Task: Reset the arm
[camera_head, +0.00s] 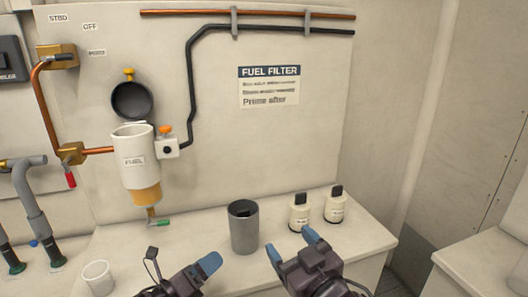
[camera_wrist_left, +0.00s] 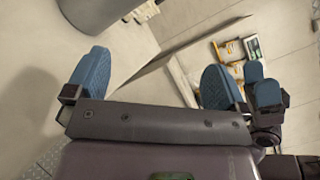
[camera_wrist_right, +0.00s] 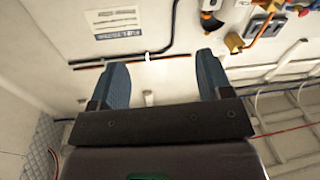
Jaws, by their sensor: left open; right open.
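My left gripper (camera_head: 186,270) is low in the head view, over the front of the white counter (camera_head: 190,235), with one blue fingertip clearly showing. In the left wrist view its two blue fingers (camera_wrist_left: 155,72) stand wide apart with nothing between them. My right gripper (camera_head: 292,246) is to the right of it, in front of the grey cup and the bottles. Its blue fingers are apart and empty. In the right wrist view the open fingers (camera_wrist_right: 162,68) face the wall with the pipes and the sign.
A grey cup (camera_head: 244,232) stands between the grippers. Two small bottles (camera_head: 299,216) (camera_head: 335,208) stand at the counter's right. A white cup (camera_head: 97,278) is at front left. The fuel filter housing (camera_head: 134,170), its round lid open, hangs on the wall.

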